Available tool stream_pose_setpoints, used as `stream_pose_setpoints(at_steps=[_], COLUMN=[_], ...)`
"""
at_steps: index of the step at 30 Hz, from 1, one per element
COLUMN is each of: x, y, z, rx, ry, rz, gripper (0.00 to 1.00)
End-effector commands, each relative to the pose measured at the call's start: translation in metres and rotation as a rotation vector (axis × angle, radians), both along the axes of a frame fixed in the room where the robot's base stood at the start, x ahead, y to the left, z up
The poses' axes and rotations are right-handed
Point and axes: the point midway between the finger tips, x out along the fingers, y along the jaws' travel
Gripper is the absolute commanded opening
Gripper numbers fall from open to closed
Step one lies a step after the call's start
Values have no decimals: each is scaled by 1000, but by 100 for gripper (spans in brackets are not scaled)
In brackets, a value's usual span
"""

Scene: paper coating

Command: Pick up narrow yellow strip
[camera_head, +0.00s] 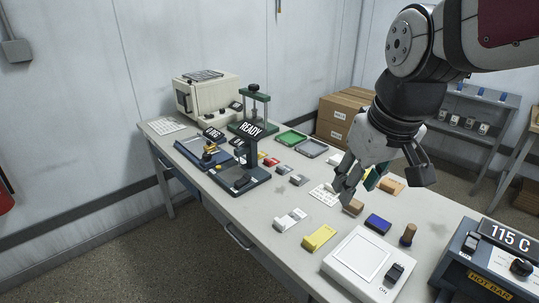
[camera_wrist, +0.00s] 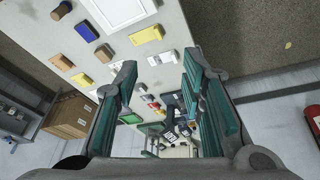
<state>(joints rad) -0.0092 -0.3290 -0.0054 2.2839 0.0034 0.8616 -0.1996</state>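A yellow block (camera_head: 319,237), longer than wide, lies on the table left of the white panel device. It also shows in the wrist view (camera_wrist: 146,35), above the gap between my fingers. Its pale end is turned to one side. A second, smaller yellow piece (camera_wrist: 82,79) lies to the left in the wrist view. I cannot tell for sure which one is the narrow strip. My gripper (camera_head: 345,190) hangs over the table, right of and farther back than the yellow block. In the wrist view my gripper (camera_wrist: 158,80) is open, with nothing between its fingers.
A grey-white block (camera_head: 290,219), a blue block (camera_head: 378,223), a tan block (camera_head: 352,207) and a brown stamp-like piece (camera_head: 407,235) lie nearby. The white panel device (camera_head: 358,262) and hot bar unit (camera_head: 490,262) stand in front.

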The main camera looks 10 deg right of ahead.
Motion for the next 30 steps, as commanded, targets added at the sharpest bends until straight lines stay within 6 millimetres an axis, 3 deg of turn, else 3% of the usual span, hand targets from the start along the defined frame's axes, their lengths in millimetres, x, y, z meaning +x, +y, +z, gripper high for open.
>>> stream_pose_setpoints(at_steps=[1,6,15,21,30], x=[19,76,159,185,190], y=[0,2,4,5,5], z=[-12,-50,-149,-201,-239], rx=[-8,-35,-63,-70,-71], ry=[32,114,250,304,325], rz=[26,128,302,379,405], gripper=[37,37,37,37,37])
